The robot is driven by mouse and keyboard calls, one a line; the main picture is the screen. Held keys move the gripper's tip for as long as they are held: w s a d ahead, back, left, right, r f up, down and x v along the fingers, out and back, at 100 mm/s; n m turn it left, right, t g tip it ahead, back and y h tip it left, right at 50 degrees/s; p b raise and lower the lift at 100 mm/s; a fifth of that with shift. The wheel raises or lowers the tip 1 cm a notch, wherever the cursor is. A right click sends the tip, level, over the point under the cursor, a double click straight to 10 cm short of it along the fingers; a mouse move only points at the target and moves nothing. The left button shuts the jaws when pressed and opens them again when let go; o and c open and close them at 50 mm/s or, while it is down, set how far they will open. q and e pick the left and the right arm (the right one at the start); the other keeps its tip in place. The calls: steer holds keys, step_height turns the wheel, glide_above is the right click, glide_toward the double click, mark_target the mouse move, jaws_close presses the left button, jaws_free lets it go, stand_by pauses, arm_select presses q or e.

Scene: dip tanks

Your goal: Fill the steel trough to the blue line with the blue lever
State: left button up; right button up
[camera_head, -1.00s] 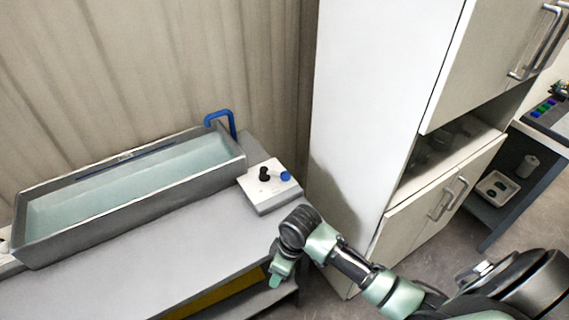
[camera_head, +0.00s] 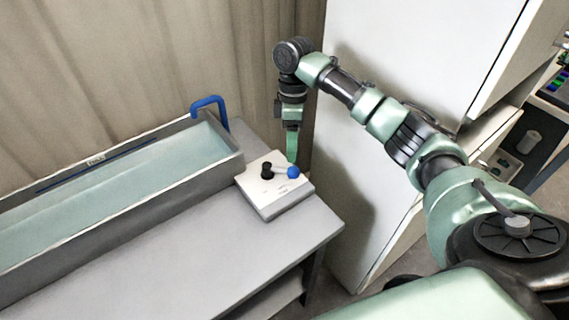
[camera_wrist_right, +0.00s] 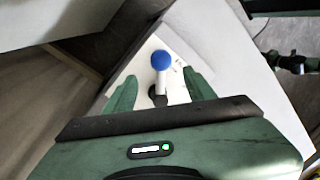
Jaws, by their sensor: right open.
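The steel trough (camera_head: 150,206) stands on the grey bench at left in the head view, holding pale blue water (camera_head: 130,188). A dark blue line (camera_head: 70,175) runs along its back inner wall, and the water surface looks a little below it. The blue lever (camera_head: 293,172) has a ball knob and sits on a white control box (camera_head: 275,208). In the right wrist view the lever's knob (camera_wrist_right: 161,60) points away from me. My right gripper (camera_head: 291,155) is open, pointing down over the box, its fingers on either side of the lever. My left gripper is out of view.
A black knob (camera_head: 267,164) sits beside the blue lever on the box. A blue spout (camera_head: 208,102) bends over the trough's right end. A white cabinet (camera_head: 390,70) stands close at right. The bench top (camera_head: 190,255) in front of the trough is clear.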

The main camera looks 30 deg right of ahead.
mark_target(293, 167)
steer(key=f, duration=0.2)
steer(key=s+f+p, duration=0.1)
steer(key=shift+s+a+f, duration=0.1)
steer(key=shift+s+f, duration=0.1)
steer(key=shift+f, duration=0.2)
step_height(293, 167, down, 2)
steer(key=shift+a+f, duration=0.15)
steer(key=shift+s+f, duration=0.1)
steer(key=shift+f, duration=0.35)
steer(key=c, duration=1.1)
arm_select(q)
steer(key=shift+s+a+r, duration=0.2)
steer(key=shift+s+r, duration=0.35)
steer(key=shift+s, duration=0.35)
arm_select(e)
jaws_close()
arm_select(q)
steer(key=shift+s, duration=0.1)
